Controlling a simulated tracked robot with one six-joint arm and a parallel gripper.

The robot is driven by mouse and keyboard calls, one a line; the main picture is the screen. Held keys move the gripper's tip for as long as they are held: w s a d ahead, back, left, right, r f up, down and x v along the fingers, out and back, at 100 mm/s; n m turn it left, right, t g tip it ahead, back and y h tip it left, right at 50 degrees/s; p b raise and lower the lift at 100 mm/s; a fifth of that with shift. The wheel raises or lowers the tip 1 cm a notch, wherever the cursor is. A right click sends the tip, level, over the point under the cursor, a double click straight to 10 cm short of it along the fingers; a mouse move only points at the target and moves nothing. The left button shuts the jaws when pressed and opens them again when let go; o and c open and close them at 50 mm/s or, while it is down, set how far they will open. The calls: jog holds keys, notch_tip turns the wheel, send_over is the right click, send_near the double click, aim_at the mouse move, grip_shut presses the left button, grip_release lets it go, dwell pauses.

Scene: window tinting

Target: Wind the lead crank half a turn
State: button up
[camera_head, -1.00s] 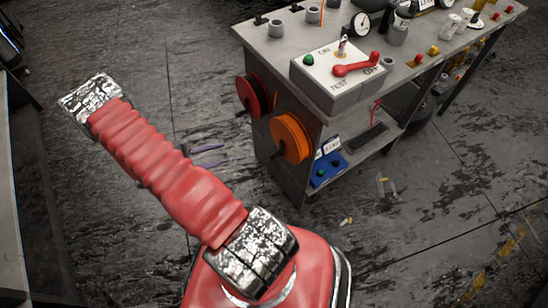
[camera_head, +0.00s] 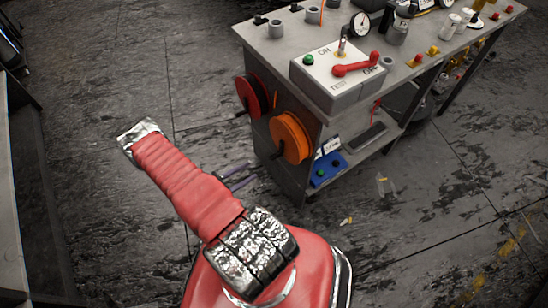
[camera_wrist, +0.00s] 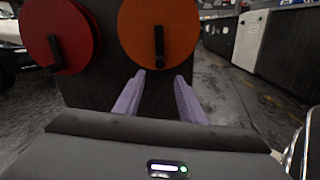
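Two cable reels with black crank handles are mounted on the bench's dark end panel: a red reel (camera_head: 254,97) on the left and an orange reel (camera_head: 291,139) on the right. Which of them is the lead crank cannot be told.
The bench top (camera_head: 273,60) holds a grey switch box (camera_head: 335,85) with a red lever, gauges and jars. A lower shelf carries a blue box (camera_head: 328,168). Small litter lies on the floor (camera_head: 420,220), which is otherwise open to the right.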

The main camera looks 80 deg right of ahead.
aim_at(280, 154)
jog(key=shift+x, duration=6.85)
grip_shut()
jog(key=shift+a, duration=0.15)
